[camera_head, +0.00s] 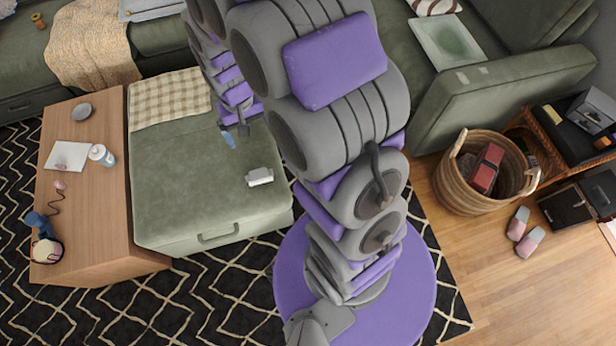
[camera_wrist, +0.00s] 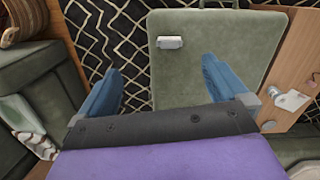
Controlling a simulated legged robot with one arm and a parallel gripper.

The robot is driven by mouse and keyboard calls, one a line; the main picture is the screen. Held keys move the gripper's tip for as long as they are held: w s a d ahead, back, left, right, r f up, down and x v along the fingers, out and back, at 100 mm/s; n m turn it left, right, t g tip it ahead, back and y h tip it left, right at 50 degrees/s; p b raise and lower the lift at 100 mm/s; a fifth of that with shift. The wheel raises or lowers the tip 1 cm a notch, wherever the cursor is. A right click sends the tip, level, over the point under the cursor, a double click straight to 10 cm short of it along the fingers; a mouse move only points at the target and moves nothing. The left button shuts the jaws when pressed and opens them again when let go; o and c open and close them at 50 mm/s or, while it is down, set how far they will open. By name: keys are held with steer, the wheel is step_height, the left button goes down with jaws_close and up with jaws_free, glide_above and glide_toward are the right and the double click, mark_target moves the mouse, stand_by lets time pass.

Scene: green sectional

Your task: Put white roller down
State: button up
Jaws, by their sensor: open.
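The white roller (camera_head: 260,176) lies on the green ottoman (camera_head: 190,190), near its right edge. In the wrist view the roller (camera_wrist: 170,42) rests on the ottoman (camera_wrist: 190,80), beyond the fingertips and between their lines. My gripper (camera_wrist: 160,66) is open, with its two blue fingers spread apart and nothing between them. In the head view my gripper (camera_head: 228,138) shows only partly, over the back of the ottoman and apart from the roller. My arm covers the rest of it there.
A wooden side table (camera_head: 110,200) with a white bottle (camera_head: 102,155) stands left of the ottoman. A beige patterned cloth (camera_head: 170,97) lies on the ottoman's back left. A wicker basket (camera_head: 455,185) and slippers (camera_head: 523,232) are on the right floor. The ottoman's middle is clear.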

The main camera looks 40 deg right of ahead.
steer(key=s+r+n, duration=0.1)
steer(key=s+r, duration=0.6)
steer(key=s, duration=0.5)
steer(key=s+r, duration=0.8)
steer(key=s, duration=0.5)
steer(key=shift+n+g, duration=0.4)
steer(key=shift+d+r, duration=0.1)
steer(key=shift+c, duration=0.4)
